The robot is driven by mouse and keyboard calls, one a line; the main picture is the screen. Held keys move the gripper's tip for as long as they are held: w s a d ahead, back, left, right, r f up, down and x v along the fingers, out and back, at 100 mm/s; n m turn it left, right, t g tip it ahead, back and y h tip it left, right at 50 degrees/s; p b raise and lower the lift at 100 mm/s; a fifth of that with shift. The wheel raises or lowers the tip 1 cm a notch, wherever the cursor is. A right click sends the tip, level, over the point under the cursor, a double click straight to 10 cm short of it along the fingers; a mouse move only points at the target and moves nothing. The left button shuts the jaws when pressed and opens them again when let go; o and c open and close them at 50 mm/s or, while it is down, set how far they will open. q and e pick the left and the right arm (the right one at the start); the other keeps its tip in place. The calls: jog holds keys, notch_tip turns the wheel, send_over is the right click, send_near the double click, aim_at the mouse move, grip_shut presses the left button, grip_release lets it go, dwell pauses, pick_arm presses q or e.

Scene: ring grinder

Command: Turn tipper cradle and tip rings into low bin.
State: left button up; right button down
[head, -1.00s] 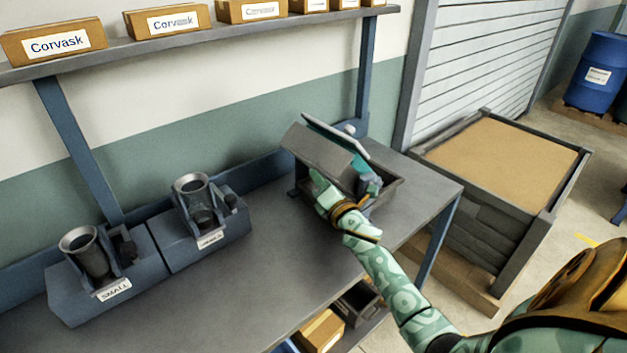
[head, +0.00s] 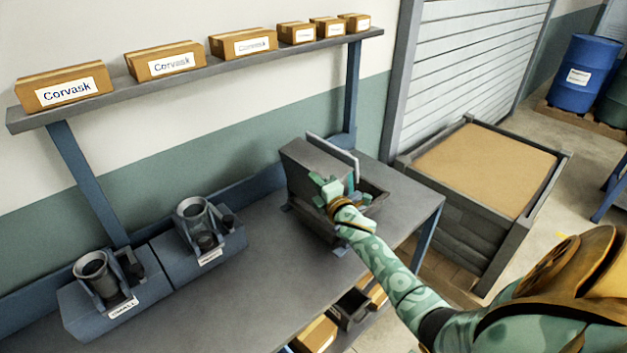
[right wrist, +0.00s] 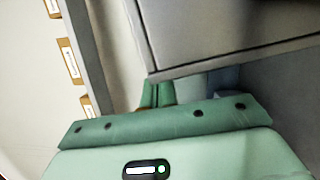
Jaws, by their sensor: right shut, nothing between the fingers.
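The grey tipper cradle (head: 309,166) stands at the right end of the bench, with its broad grey side facing me and a pale plate (head: 335,152) behind it. My right gripper (head: 323,182) is shut and empty, close against the front right of the cradle. I cannot tell whether it touches. In the right wrist view its green fingers (right wrist: 157,94) lie beside the edge of a grey panel (right wrist: 220,35). A dark open bin (head: 374,207) sits low beside the cradle, partly hidden by my arm. No rings can be made out. My left gripper is out of view.
Two blue units with dark cups (head: 92,266) (head: 192,213) stand on the bench to the left. A shelf (head: 200,72) with several Corvask boxes runs above. A large crate (head: 486,235) stands right of the bench. The bench front between is clear.

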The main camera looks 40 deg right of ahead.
aim_at(338, 165)
jog(key=shift+d+r+m+g+p, duration=0.4)
jog(key=shift+d+r+m+p, duration=0.95)
jog(key=shift+p, duration=0.55)
jog(key=shift+w+d+r+m+p, duration=0.1)
jog(key=shift+d+r+m+p, duration=0.1)
jog(key=shift+d+m+p, duration=0.65)
jog(key=shift+w+d+r+m+g+p, duration=0.15)
jog(key=shift+d+m+g+p, duration=0.15)
jog(key=shift+d+m, duration=0.25)
jog(key=shift+s+d+r+m+g+p, duration=0.1)
jog(key=shift+d+m+g+p, duration=0.1)
jog(key=shift+d+m+p, duration=0.3)
jog(key=shift+w+d, duration=0.1)
jog(key=shift+d, duration=0.75)
